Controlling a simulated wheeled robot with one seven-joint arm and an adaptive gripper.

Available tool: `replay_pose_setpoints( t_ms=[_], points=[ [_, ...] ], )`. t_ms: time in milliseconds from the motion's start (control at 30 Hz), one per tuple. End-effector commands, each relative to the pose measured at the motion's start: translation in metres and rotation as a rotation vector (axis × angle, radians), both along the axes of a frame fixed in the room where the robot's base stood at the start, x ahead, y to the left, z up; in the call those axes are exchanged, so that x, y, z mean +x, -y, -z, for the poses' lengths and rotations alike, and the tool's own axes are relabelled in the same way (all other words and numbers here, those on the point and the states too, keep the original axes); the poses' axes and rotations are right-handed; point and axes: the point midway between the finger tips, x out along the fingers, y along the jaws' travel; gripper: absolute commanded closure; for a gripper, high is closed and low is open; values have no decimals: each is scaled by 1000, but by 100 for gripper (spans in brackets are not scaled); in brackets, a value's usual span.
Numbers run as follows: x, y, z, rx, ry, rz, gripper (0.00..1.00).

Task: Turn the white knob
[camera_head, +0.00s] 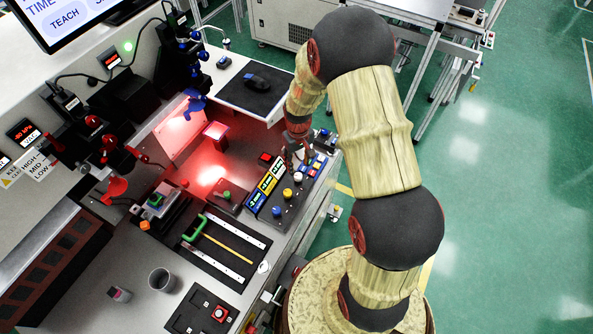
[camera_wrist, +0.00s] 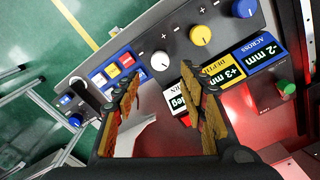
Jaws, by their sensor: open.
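The white knob (camera_wrist: 160,61) is on a dark control panel (camera_wrist: 185,62). In the wrist view it shows just beyond and between the fingertips of my gripper (camera_wrist: 160,77). The fingers are open with nothing between them, and I cannot tell how far they are from the knob in depth. In the head view the white knob (camera_head: 298,177) is at the top of a row, above the yellow knob (camera_head: 287,193) and the blue knob (camera_head: 276,211). My gripper (camera_head: 298,160) is near that end of the panel, partly hidden by my arm.
The yellow knob (camera_wrist: 200,35) and blue knob (camera_wrist: 244,8) are close by. Small displays, one reading +3 mm (camera_wrist: 232,74), line the panel, and colored buttons (camera_wrist: 112,71) are to the left. A green knob (camera_wrist: 286,87) is at the right.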

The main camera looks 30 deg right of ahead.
Motion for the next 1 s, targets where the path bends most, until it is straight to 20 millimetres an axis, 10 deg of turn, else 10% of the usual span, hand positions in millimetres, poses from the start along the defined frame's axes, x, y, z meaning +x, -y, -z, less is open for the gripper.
replay_pose_setpoints(
  t_ms=[500,1000],
  points=[
    [-1,0,69,1,-3,-1,58],
    [-1,0,74,0,-1,-1,64]
  ],
)
